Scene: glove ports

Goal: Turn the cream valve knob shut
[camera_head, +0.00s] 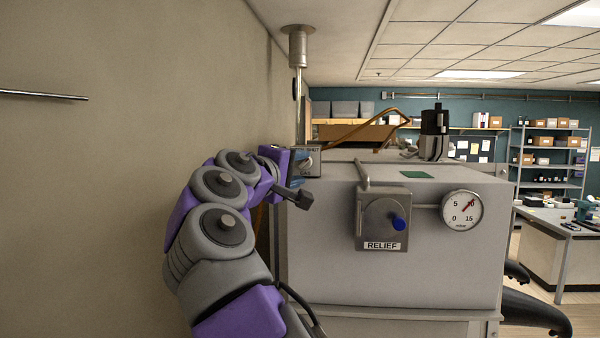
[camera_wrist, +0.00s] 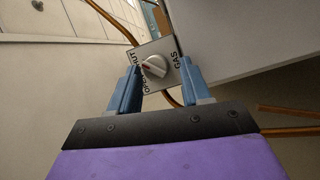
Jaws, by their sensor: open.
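The cream valve knob (camera_wrist: 154,66) sits on a square grey plate (camera_wrist: 166,49) lettered GAS, OPEN and SHUT. A red mark on the knob faces the OPEN/SHUT edge; I cannot tell exactly which word it points at. My gripper (camera_wrist: 159,67) is open, with one blue finger on each side of the knob in the wrist view. I cannot tell whether the fingers touch it. In the head view my gripper (camera_head: 302,180) is up at the plate (camera_head: 313,152), at the left end of the grey cabinet, and largely hides the knob.
The grey cabinet (camera_head: 330,250) carries a RELIEF box (camera_head: 375,208) with a blue knob (camera_head: 398,225) and a round gauge (camera_head: 462,208). A copper pipe (camera_wrist: 112,20) runs by the plate. A bare wall (camera_head: 90,200) stands close at left. Benches and shelves are far right.

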